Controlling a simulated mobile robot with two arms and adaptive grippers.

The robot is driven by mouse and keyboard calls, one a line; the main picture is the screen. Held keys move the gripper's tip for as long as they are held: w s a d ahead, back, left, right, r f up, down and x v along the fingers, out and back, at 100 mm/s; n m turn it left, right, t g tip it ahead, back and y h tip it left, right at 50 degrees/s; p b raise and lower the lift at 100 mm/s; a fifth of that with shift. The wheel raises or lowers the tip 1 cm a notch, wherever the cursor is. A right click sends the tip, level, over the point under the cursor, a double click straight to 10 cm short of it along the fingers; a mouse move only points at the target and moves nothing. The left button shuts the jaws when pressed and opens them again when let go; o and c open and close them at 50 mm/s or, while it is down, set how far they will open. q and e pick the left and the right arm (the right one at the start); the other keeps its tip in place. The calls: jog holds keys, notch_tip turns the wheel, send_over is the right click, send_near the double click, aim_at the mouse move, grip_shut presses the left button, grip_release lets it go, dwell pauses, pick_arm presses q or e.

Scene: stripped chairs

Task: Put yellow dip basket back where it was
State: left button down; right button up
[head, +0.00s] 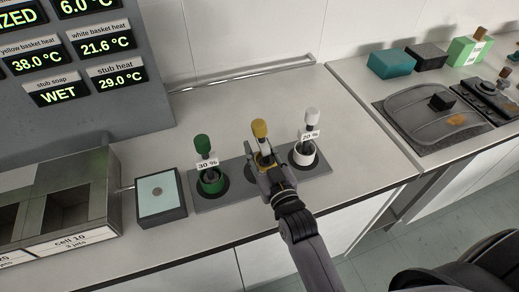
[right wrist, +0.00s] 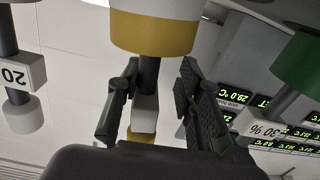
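The yellow dip basket (head: 260,129) stands upright at the middle place of the grey three-place rack (head: 318,171), between the green basket (head: 211,181) and the white basket (head: 304,154). My right gripper (head: 264,161) is at its stem. It hides the basket's lower part in the head view, so I cannot tell how it sits in the rack. In the right wrist view, the yellow basket's cup (right wrist: 152,36) fills the top. My right gripper (right wrist: 160,75) has its fingers either side of the dark stem, with a clear gap on the right side. My left gripper is not in view.
A box with a pale blue top (head: 157,191) stands left of the rack. A metal bath (head: 75,190) stands further left, under a temperature display (head: 70,65). A dark tray (head: 432,118) and several blocks are on the right counter. The counter behind the rack is clear.

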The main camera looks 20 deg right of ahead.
jog(key=shift+r, duration=0.2)
jog(key=shift+s+r, duration=0.15)
jog(key=shift+r, duration=0.4)
jog(key=s+b, duration=0.2)
jog(key=s, duration=0.9)
jog(key=shift+s+d, duration=0.35)
jog(key=o, duration=1.6)
